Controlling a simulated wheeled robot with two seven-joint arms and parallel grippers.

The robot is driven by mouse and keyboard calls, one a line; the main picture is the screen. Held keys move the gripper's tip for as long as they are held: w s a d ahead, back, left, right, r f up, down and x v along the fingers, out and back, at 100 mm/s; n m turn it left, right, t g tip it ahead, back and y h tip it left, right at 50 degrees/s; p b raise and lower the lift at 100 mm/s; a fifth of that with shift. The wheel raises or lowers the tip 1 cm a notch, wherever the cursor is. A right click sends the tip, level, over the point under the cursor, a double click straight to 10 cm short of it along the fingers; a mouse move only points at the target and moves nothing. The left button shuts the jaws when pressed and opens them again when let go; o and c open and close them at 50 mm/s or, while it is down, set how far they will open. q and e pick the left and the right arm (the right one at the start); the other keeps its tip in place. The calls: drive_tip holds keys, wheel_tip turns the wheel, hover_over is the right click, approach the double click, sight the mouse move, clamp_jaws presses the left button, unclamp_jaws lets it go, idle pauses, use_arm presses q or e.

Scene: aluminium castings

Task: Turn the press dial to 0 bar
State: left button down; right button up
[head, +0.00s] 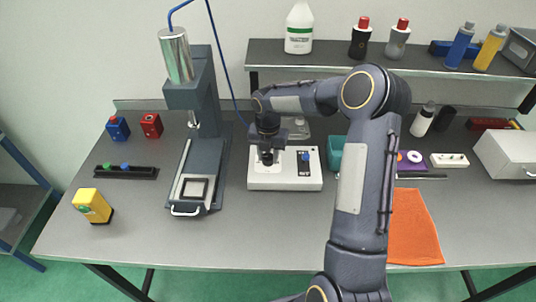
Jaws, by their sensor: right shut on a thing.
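The press (207,150) stands left of centre, a dark grey frame with a silver cylinder on top. A white control box (285,182) sits on the table to its right. A thin blue hose runs from the cylinder down towards this box. My right gripper (267,158) points down over the left part of the box. It is shut on what looks like the box's dial, mostly hidden by the gripper, so its setting cannot be read. A black panel with a blue knob (305,157) is on the box's right side. My left gripper is not in view.
A yellow device (92,206), a black strip with buttons (126,172), and blue and red blocks (151,125) lie at left. A teal container (335,153) stands right of the box. An orange cloth (415,228) lies right of my arm. A shelf (400,63) holds bottles.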

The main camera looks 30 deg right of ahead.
sight(268, 156)
drive_tip(key=o, duration=1)
drive_tip(key=shift+c, duration=0.2)
drive_tip(key=shift+r, duration=0.1)
wheel_tip(268, 156, up, 8)
drive_tip(key=shift+f+b, duration=0.25)
drive_tip(key=shift+b, duration=0.35)
drive_tip(key=shift+r, duration=0.1)
